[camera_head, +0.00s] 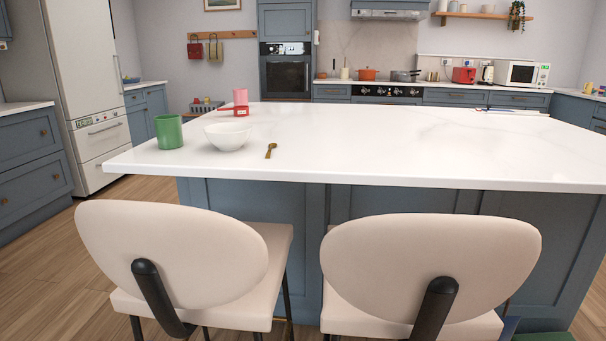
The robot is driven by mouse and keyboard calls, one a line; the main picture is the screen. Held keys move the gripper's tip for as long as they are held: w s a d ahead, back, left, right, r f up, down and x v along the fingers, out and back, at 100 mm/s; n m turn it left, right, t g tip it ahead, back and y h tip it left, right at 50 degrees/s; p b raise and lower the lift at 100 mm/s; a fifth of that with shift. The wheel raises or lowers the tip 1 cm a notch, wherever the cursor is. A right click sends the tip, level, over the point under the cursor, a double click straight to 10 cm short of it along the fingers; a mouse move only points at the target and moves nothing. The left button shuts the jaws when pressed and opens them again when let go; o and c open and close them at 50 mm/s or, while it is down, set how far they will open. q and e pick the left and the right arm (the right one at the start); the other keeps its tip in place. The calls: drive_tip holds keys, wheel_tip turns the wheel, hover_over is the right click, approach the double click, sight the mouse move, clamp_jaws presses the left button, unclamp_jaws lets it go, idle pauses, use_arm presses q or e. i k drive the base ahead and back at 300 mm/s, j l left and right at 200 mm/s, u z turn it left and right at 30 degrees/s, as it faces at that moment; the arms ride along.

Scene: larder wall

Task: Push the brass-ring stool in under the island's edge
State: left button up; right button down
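Two cream stools with rounded backs and black back supports stand at the near side of the island (400,165). The left stool (170,250) is angled, its seat reaching toward the island's blue panels. A small brass-coloured sliver shows low beside its right black leg, possibly part of a ring. The right stool (430,265) faces the island more squarely; its lower legs are mostly hidden, so I cannot tell whether it has a ring. Both backs stand out on the near side of the white worktop's edge. Neither of my grippers is in view.
A fridge (90,90) stands at the left. Wooden floor (35,265) is clear left of the stools.

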sight(184, 268)
drive_tip(key=k+j, duration=0.1)
drive_tip(key=k, duration=0.8)
